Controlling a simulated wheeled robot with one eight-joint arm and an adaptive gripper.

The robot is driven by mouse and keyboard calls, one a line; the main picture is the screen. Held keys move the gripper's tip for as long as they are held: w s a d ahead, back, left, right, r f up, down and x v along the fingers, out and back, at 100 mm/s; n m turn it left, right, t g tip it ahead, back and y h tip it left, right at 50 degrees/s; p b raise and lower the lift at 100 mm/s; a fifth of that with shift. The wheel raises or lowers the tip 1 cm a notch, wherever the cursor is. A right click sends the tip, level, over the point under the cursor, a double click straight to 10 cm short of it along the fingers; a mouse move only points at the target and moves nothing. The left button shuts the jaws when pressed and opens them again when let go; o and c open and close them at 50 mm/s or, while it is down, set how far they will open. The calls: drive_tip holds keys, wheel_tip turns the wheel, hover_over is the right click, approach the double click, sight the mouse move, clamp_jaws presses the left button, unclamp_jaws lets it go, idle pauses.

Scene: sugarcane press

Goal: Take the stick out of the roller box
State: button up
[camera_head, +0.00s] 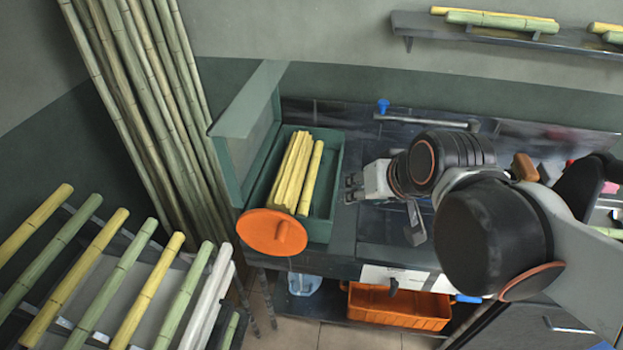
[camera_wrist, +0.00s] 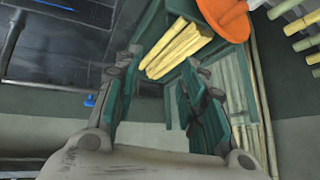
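The green roller box (camera_head: 336,160) stands on the dark counter with its top open. Several yellow sticks (camera_head: 292,172) lie side by side in it, one (camera_head: 311,178) a little apart at the right. My gripper (camera_head: 352,187) is just right of the box, apart from the sticks. In the wrist view my gripper (camera_wrist: 165,78) is open and empty, its two fingers wide apart. The yellow sticks (camera_wrist: 180,48) show beyond and between the fingertips there, partly beside the green box wall. The lower box interior is hidden.
An orange disc (camera_head: 271,232) with a knob is at the box's near end. A raised green lid or panel (camera_head: 245,115) stands at its left. Tall canes (camera_head: 150,110) lean behind left; a cane rack (camera_head: 90,275) is front left. A blue knob (camera_head: 383,105) is behind.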

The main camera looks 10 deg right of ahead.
drive_tip(key=w+f+m+t+y+b, duration=0.15)
drive_tip(key=w+f, duration=0.25)
drive_tip(key=w, duration=0.4)
drive_tip(key=w+f+m+t+y+b, duration=0.1)
drive_tip(key=w+f+m+b, duration=0.15)
drive_tip(key=w, duration=0.55)
drive_tip(key=m+t+y+b, duration=0.1)
drive_tip(key=m+t+b, duration=0.1)
drive_tip(key=m+t, duration=0.15)
approach(317, 168)
drive_tip(key=shift+m+g, duration=0.45)
drive_tip(key=shift+g, duration=0.05)
drive_tip(key=x, duration=0.1)
drive_tip(key=b+x, duration=0.1)
drive_tip(key=x, duration=0.1)
drive_tip(key=r+x, duration=0.1)
drive_tip(key=x, duration=0.1)
drive_tip(key=shift+w+d+f, duration=0.1)
drive_tip(key=shift+w+d, duration=0.1)
drive_tip(key=shift+w, duration=0.25)
drive_tip(key=b+x, duration=0.1)
drive_tip(key=x, duration=0.1)
drive_tip(key=b+x, duration=0.2)
drive_tip(key=shift+w+a+f, duration=0.1)
drive_tip(key=shift+a+f, duration=0.15)
drive_tip(key=shift+f, duration=0.15)
drive_tip(key=shift+w+a, duration=0.1)
drive_tip(key=shift+w, duration=0.2)
clamp_jaws()
